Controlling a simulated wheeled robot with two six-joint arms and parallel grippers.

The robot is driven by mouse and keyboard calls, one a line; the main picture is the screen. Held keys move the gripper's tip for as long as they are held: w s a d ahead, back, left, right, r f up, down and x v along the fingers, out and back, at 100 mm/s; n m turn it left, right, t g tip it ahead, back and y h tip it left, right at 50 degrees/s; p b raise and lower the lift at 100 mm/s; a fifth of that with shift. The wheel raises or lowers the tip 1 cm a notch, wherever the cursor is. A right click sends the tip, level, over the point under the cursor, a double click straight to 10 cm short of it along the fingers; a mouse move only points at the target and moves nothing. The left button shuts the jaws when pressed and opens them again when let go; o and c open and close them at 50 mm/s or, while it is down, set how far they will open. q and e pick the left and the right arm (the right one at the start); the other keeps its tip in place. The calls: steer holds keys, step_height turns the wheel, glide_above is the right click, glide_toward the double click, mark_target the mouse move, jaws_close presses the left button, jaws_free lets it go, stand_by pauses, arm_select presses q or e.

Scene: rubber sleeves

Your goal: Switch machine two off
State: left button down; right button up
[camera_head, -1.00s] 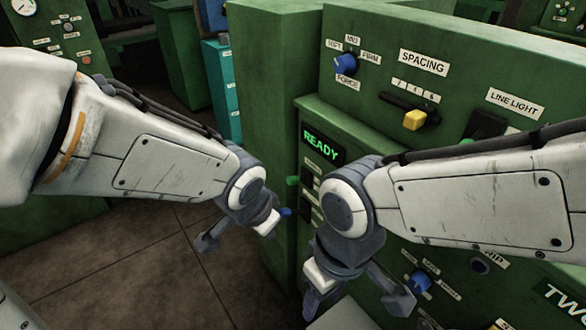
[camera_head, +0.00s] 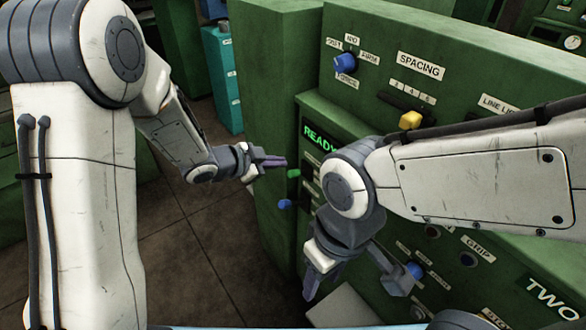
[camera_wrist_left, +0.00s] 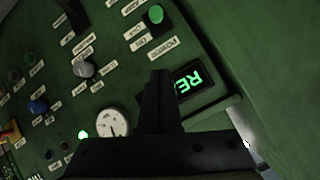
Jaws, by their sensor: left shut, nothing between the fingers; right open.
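Machine two (camera_head: 470,120) is the green cabinet with "TWO" on its lower right front. Its lit green READY display (camera_head: 321,137) is partly covered by my right arm and also shows in the left wrist view (camera_wrist_left: 188,82). In that view a green round button (camera_wrist_left: 155,14) sits beside small labels, one of which seems to read POWER (camera_wrist_left: 163,47). My left gripper (camera_head: 284,162) is shut and empty, pointing right at the machine's left side, left of the display; its fingers rise mid-frame in the wrist view (camera_wrist_left: 160,76). My right gripper (camera_head: 350,284) is open and empty, pointing down before the lower panel.
A blue knob (camera_head: 345,63) and yellow-handled SPACING slider (camera_head: 411,120) are on the upper panel. Another blue knob (camera_head: 415,271) is near my right gripper. The left wrist view shows a white dial (camera_wrist_left: 112,122) and grey knob (camera_wrist_left: 84,69). Open floor (camera_head: 200,240) lies left.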

arm_select(q)
steer(key=p, duration=0.2)
glide_above(298, 173)
steer(key=s+d, duration=0.1)
steer(key=s, duration=0.1)
step_height(298, 173, down, 5)
steer(key=shift+w+a+f+p, duration=0.2)
steer(key=shift+a+f, duration=0.4)
steer(key=shift+f, duration=0.3)
steer(key=shift+w+a+f+p, duration=0.15)
steer(key=shift+a+f, duration=0.45)
steer(key=shift+f, duration=0.3)
steer(key=shift+s, duration=0.15)
